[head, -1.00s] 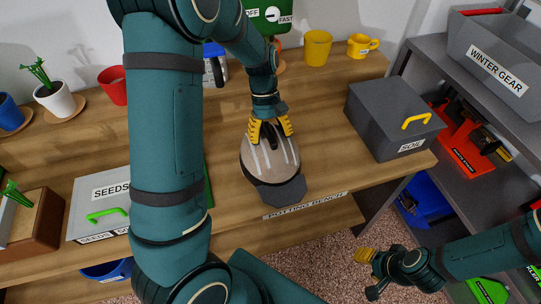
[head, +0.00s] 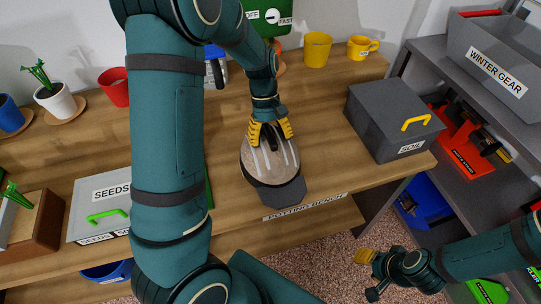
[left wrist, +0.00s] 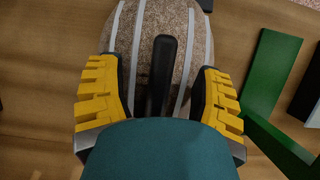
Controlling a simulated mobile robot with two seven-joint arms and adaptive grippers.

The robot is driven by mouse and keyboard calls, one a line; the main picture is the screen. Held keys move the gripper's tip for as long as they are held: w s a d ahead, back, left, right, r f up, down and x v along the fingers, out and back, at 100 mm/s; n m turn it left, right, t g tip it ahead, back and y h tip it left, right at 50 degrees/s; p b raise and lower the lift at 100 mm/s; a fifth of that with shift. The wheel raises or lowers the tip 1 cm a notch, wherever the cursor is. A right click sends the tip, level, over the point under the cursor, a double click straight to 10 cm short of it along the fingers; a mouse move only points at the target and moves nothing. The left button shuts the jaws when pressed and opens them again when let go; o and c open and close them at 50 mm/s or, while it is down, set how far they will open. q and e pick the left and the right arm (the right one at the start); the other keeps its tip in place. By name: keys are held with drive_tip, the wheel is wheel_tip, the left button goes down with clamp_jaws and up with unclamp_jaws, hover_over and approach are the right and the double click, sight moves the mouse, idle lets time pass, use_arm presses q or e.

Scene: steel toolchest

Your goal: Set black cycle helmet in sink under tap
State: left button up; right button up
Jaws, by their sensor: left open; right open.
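A speckled brown-grey domed piece (head: 272,166) with pale stripes, a dark rim and a dark grey peak lies on the wooden bench (head: 325,150). I cannot tell for sure whether it is the cycle helmet; its dome does not look black. A black bar runs up its middle, clear in the left wrist view (left wrist: 162,75). My left gripper (head: 270,132) is open over the far part of the dome, its yellow fingers on either side of the bar. A gap shows between bar and fingers. My right gripper (head: 368,274) is open and empty, low at right. No sink or tap is in view.
A grey soil box (head: 372,118) stands right of the dome and a seeds box (head: 92,187) at left. Cups (head: 317,47) and a potted plant (head: 55,98) line the back. A green piece (left wrist: 262,80) lies beside the dome. Shelves (head: 440,70) stand at right.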

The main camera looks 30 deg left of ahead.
use_arm(q)
drive_tip(key=c, duration=1)
drive_tip(key=shift+s, duration=0.1)
clamp_jaws()
